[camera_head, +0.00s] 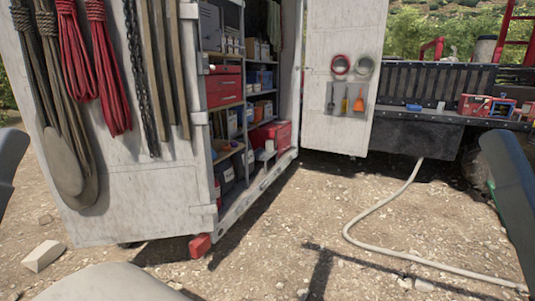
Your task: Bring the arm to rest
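Dark smooth parts that look like my own arms show at the left and right picture edges. Neither gripper is in view, so I cannot see their fingers or whether they hold anything. The arm part at the right edge stands in front of the truck bed's side and the ground. The arm part at the left edge is beside the open trailer door (112,190).
An open trailer with stocked shelves (229,103) stands ahead. Its right door (340,110) carries tape rolls and hand tools. A truck bed (420,115) holds red boxes. A pale hose (376,213) crosses the dirt. A block (43,256) lies at left. Open ground lies in front.

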